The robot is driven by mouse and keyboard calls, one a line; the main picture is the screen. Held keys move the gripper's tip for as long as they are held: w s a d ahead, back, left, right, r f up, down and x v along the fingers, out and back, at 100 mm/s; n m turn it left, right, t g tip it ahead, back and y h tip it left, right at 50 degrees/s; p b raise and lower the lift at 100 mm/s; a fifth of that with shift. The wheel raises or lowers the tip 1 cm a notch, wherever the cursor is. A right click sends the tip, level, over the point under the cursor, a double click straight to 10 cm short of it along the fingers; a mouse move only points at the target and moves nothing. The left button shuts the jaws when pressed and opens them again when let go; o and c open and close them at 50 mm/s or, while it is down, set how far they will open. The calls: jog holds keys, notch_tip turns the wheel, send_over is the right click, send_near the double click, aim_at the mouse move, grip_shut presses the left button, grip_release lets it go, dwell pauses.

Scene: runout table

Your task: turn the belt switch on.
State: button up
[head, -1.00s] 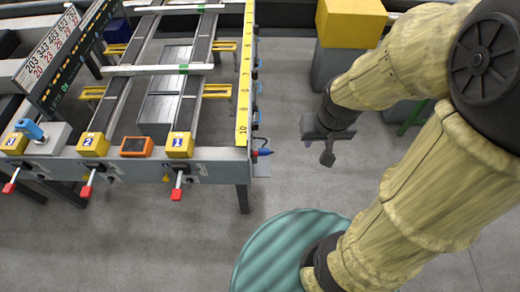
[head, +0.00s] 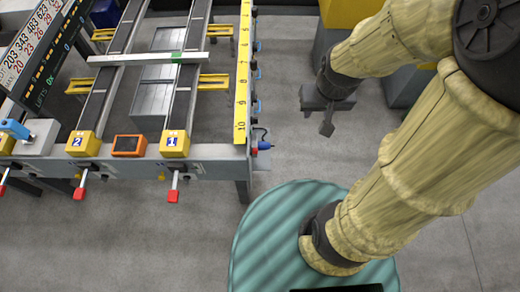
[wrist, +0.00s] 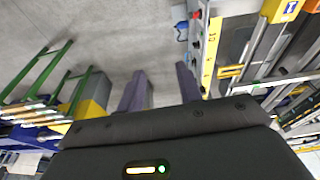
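The runout table (head: 215,153) fills the left of the head view. Levers with red grips hang along its front edge, one below yellow box 1 (head: 174,144) and one below yellow box 2 (head: 83,144). An orange-framed box (head: 129,145) with a dark face sits between those boxes. A grey box with a blue handle (head: 15,128) stands at the far left. No label tells me which of these is the belt switch. My gripper (head: 327,112) hangs to the right of the table, away from its controls. In the wrist view my gripper (wrist: 160,85) has its fingers apart with nothing between them.
A blue fitting (head: 264,145) sticks out from the table's right corner. A yellow-topped block (head: 352,10) stands at the back, behind my arm. Green bars (wrist: 75,75) show left in the wrist view. The grey floor in front of the table is clear.

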aim_at(254, 151)
jog(key=w+d+f+m+y+b, duration=0.1)
jog(key=w+f+m+y+b, duration=0.2)
jog(key=f+y+b, duration=0.3)
jog(key=w+d+f+m+g+y+b, duration=0.1)
jog(key=w+f+m+y+b, duration=0.2)
jog(key=f+b, duration=1.1)
jog(key=w+d+f+m+g+y+b, duration=0.1)
jog(key=w+f+y+b, duration=0.4)
jog(key=f, duration=2.1)
jog(key=d+m+y+b, duration=0.1)
jog(key=m+y+b, duration=0.1)
jog(key=y+b, duration=0.2)
jog(key=shift+w+f+b, duration=0.15)
jog(key=shift+w+b, duration=0.2)
jog(key=shift+b, duration=0.4)
jog(key=shift+a, duration=0.15)
jog(key=a, duration=1.7)
jog(key=shift+w+p, duration=0.3)
jog(key=shift+p, duration=0.05)
jog(key=shift+a, duration=0.1)
grip_shut()
